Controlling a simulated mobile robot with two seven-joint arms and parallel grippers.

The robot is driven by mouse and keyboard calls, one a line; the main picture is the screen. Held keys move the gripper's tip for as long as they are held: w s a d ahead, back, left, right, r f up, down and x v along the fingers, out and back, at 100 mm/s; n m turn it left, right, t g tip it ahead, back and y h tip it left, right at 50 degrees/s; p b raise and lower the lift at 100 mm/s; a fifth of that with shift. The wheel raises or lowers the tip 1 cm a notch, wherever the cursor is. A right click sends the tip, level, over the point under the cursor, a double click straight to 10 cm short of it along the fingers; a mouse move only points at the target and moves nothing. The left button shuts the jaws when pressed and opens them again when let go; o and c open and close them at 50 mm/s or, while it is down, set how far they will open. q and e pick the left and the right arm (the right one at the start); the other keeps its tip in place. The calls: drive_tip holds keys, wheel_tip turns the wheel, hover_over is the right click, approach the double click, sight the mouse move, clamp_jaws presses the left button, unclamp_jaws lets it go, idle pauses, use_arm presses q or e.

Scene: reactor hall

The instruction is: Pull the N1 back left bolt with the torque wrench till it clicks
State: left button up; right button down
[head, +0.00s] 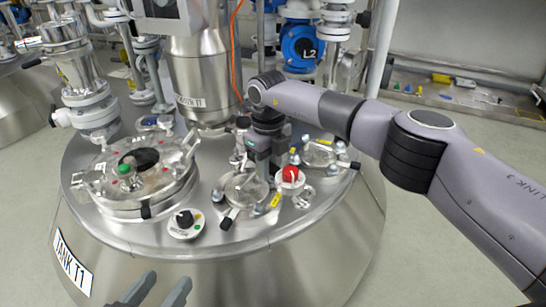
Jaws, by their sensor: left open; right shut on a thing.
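My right gripper (265,158) points down at the middle of the tank lid, behind a small round flanged nozzle (243,188). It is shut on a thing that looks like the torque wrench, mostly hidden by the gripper. The nozzle has a clear cover and bolts around its rim; its back bolts are partly hidden by the gripper, and I cannot tell whether the wrench sits on one. A yellow tag (276,200) lies to its right, too small to read. My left gripper (150,290) is open and empty at the bottom edge, in front of the tank.
A large clamped manway (137,180) takes up the lid's left. A black-knobbed dial (185,222) is at the front; a red-capped valve (291,177) stands right of the nozzle. A second nozzle (318,152) is further right. A steel column (200,75) and orange cable (233,50) rise behind.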

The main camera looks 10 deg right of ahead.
drive_tip(key=a+m+p, duration=0.1)
drive_tip(key=s+a+m, duration=0.1)
drive_tip(key=a+m+p, duration=0.1)
drive_tip(key=shift+s+a+r+m+p, duration=0.25)
drive_tip(key=shift+s+a+m+p, duration=0.05)
drive_tip(key=shift+s+a, duration=0.05)
drive_tip(key=a+m, duration=0.1)
drive_tip(key=a+m+b, duration=0.1)
drive_tip(key=a, duration=0.1)
drive_tip(key=shift+s+f+m, duration=0.15)
drive_tip(key=shift+f+m, duration=0.15)
drive_tip(key=shift+f, duration=0.05)
drive_tip(key=shift+a+m+b, duration=0.55)
drive_tip(key=shift+m+b, duration=0.05)
drive_tip(key=shift+b, duration=0.1)
use_arm(q)
drive_tip(key=shift+d, duration=0.25)
use_arm(e)
drive_tip(key=shift+a+r+m, duration=0.2)
drive_tip(key=shift+a+m, duration=0.05)
drive_tip(key=shift+m, duration=0.05)
use_arm(q)
drive_tip(key=shift+r, duration=0.15)
use_arm(e)
drive_tip(key=shift+d, duration=0.1)
